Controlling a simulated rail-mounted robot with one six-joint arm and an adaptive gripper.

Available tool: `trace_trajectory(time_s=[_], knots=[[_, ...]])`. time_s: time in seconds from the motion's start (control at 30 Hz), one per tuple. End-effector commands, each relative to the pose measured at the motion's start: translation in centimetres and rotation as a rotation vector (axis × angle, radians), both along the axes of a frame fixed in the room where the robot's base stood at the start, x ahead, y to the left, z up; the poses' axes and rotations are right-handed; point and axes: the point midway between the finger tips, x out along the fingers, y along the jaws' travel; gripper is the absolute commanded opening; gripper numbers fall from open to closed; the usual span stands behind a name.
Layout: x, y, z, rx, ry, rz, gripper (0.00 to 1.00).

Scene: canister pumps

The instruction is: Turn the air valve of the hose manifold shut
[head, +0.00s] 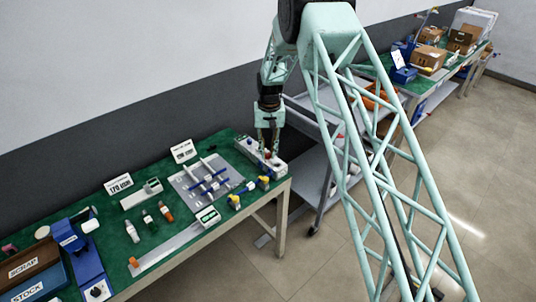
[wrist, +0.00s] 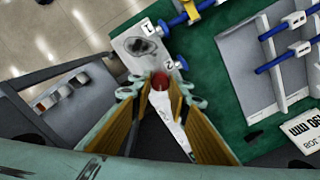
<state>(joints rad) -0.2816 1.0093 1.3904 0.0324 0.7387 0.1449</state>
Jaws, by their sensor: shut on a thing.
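The hose manifold (head: 245,149) is a long pale box at the right end of the green bench. In the wrist view its pale top (wrist: 130,42) carries labels marked 1 and 2 and a dark oval spot. A round red knob (wrist: 160,80), which looks like the air valve, shows between my fingertips. My gripper (head: 268,151) points down over the manifold. In the wrist view my gripper (wrist: 159,90) has its yellow-padded fingers closed in on both sides of the red knob. The knob's lower part and its exact turn are hidden.
Blue-and-yellow hose fittings (head: 235,201) lie close by on the bench. A grey plate with blue rods (head: 208,182) lies to the left. A grey shelf cart (head: 318,165) stands close on the right. Several small bottles and sign cards stand farther left.

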Motion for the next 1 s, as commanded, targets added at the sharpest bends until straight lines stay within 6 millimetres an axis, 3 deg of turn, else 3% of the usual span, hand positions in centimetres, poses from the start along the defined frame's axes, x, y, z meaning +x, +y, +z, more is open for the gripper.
trace_trajectory(time_s=[0.5, 1.0], knots=[[0.03, 0.06, -0.03, 0.0, 0.0, 0.38, 0.06], [0.04, 0.09, 0.05, 0.0, -0.002, 0.526, 0.06]])
